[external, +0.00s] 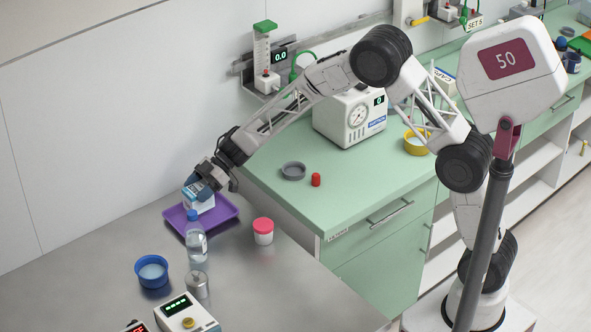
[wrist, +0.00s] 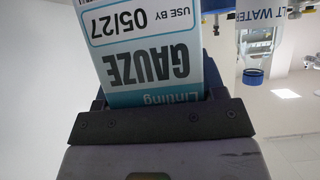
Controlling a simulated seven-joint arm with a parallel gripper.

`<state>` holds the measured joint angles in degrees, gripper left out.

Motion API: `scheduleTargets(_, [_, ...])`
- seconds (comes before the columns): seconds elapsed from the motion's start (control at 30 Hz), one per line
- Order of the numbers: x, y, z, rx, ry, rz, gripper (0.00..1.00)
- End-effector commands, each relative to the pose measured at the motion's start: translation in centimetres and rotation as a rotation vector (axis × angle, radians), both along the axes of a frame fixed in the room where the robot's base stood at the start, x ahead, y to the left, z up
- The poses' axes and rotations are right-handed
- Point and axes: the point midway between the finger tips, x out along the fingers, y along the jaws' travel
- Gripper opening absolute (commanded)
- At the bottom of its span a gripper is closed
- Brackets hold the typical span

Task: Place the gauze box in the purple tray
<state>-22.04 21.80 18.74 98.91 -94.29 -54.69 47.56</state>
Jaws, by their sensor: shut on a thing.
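The gauze box (external: 200,203), white and blue, is between the fingers of my gripper (external: 206,177). In the wrist view the box (wrist: 150,50) fills the upper middle, its "GAUZE" label upside down, and my gripper (wrist: 165,120) is shut on it. The purple tray (external: 229,211) lies on the grey metal table. In the external view the box is over the tray's inside; I cannot tell whether it touches the tray floor. The wrist view does not show the tray.
A clear bottle with a blue cap (external: 196,243) stands just in front of the tray; it also shows in the wrist view (wrist: 257,45). A pink-lidded jar (external: 263,232) is right of the tray.

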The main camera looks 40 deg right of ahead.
Motion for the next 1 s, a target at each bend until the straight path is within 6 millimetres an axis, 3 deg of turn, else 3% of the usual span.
scheduleTargets(0.37, [0.0,0.0,-3.4,0.0,0.002,0.0,0.39])
scheduleTargets(0.87, [0.0,0.0,-3.9,0.0,0.0,0.0,0.39])
scheduleTargets(0.9, [0.0,0.0,-3.9,0.0,0.0,0.0,0.68])
scheduleTargets(1.0, [0.0,0.0,-3.9,0.0,0.0,0.0,0.83])
